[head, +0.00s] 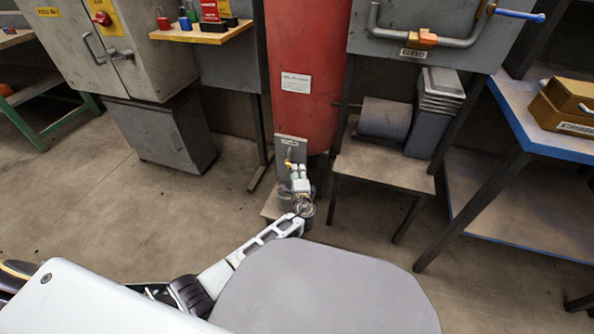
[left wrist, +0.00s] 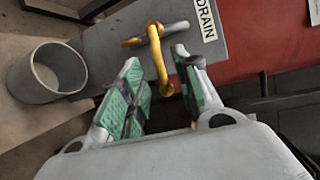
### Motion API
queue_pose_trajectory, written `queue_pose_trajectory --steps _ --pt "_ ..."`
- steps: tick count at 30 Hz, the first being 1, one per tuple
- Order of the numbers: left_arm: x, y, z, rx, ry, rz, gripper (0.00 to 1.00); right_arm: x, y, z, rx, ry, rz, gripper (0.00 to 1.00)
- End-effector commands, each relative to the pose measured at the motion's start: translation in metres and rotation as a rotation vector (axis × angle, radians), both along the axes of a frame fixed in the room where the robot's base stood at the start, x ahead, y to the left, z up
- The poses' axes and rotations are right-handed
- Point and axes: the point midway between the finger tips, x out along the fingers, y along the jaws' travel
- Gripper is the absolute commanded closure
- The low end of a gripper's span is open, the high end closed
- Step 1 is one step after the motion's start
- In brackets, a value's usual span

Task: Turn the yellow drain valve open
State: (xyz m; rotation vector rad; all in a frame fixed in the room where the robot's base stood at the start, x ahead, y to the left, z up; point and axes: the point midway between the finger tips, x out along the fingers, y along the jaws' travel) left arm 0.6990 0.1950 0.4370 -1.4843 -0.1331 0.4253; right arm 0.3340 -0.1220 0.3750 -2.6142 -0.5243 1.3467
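The yellow drain valve (left wrist: 158,58) sits on a grey plate (left wrist: 107,48) with a white DRAIN label (left wrist: 207,19). In the left wrist view its long handle reaches down between the spread fingers of my left gripper (left wrist: 158,72). The green finger pads stand apart on either side of the handle, with gaps showing; I see no grip on it. In the head view the valve is a small yellow spot (head: 288,163) on the plate, low before the red tank (head: 308,70), and my left gripper (head: 298,168) is right at it. My right gripper is not in view.
A grey bucket (left wrist: 47,72) stands beside the plate in the left wrist view. In the head view a low stand (head: 385,167) is right of the tank, a blue-edged table (head: 530,120) farther right, and grey cabinets (head: 160,130) left. Open floor (head: 80,190) lies at left.

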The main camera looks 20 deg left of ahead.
Motion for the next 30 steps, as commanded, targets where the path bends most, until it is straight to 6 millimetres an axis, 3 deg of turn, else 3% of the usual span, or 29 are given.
queue_pose_trajectory --steps 12,26,30 --pt "0.034 0.013 -0.007 0.000 0.000 0.001 0.68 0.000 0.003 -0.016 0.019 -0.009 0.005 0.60" --pt "0.039 0.015 -0.007 -0.001 0.000 0.001 0.68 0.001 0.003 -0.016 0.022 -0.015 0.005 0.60" --pt "0.039 0.015 -0.007 -0.001 0.000 0.000 0.85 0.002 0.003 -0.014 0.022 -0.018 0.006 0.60"
